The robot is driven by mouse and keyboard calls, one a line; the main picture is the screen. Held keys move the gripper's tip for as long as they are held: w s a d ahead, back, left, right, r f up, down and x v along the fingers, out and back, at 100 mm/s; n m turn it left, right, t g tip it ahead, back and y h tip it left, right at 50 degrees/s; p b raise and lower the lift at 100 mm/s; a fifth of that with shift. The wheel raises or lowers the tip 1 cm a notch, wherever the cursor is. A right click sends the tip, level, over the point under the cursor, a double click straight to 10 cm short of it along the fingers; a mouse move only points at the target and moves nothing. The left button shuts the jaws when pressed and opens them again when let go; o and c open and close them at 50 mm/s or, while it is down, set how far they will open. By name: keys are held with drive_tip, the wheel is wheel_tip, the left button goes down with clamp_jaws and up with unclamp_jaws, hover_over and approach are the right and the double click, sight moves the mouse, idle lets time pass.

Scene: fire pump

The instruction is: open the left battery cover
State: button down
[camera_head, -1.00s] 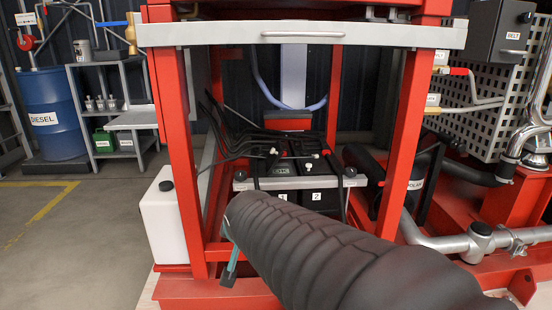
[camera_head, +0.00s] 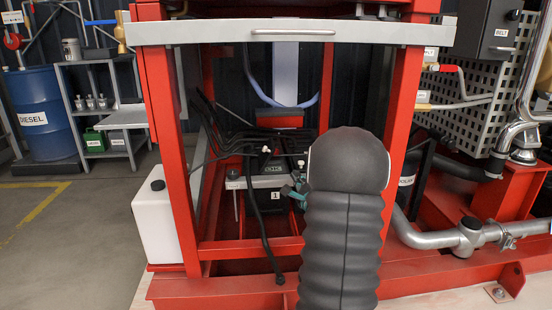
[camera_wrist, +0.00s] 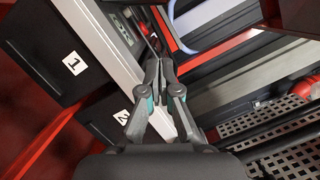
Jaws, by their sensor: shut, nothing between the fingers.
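The left battery, a black box labelled 1 (camera_head: 274,205), sits inside the red frame. A dark cover (camera_head: 270,168) with a light logo lies above it, behind a grey clamp bar (camera_head: 236,184). My gripper (camera_head: 299,188) is at the right of battery 1, mostly hidden by my arm. In the wrist view, my gripper (camera_wrist: 158,62) has its fingers together and empty, close to the grey bar (camera_wrist: 98,45). That view also shows battery 1 (camera_wrist: 30,52) at left and the battery labelled 2 (camera_wrist: 92,121) below it. Whether the fingertips touch anything is unclear.
Black cables run over the battery tops, and one cable (camera_head: 263,232) hangs in front of battery 1. A white tank (camera_head: 160,222) stands at left.

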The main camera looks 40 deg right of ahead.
drive_tip(key=x, duration=0.9)
drive_tip(key=shift+w+d, duration=0.15)
drive_tip(key=shift+w, duration=0.05)
drive_tip(key=shift+w+a+r, duration=0.85)
drive_tip(key=shift+w+a, duration=0.05)
drive_tip(key=shift+a, duration=0.15)
drive_tip(key=shift+w+a+r, duration=0.2)
drive_tip(key=shift+a+r, duration=0.05)
drive_tip(key=shift+a, duration=0.1)
